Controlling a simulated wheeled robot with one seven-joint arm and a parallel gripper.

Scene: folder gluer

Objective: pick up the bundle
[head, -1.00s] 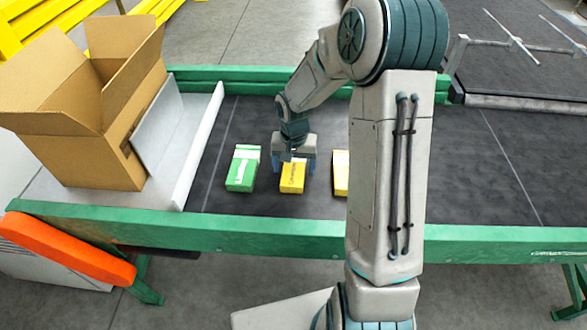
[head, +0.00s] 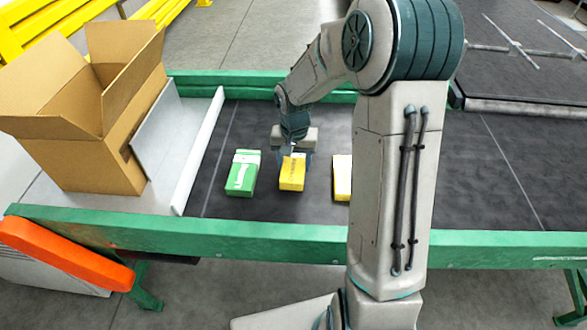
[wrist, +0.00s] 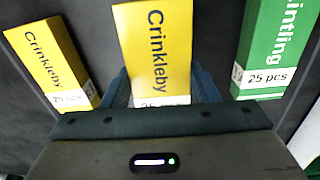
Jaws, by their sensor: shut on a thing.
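The bundle is a yellow block marked "Crinkleby" (head: 291,175), in the middle of a row of three on the dark belt. My gripper (head: 292,160) is above it and shut on it. In the wrist view the yellow bundle (wrist: 156,50) stands between the two blue fingers of my gripper (wrist: 158,88), with its lower label partly hidden by the gripper body. It looks larger and nearer than its neighbours, seemingly held just above the belt; the gap under it is hard to see.
A green bundle (head: 241,175) lies to the left and another yellow bundle (head: 342,177) to the right, partly behind my arm. An open cardboard box (head: 85,150) stands left on a grey shelf. Green rails (head: 250,235) border the dark belt (head: 480,180).

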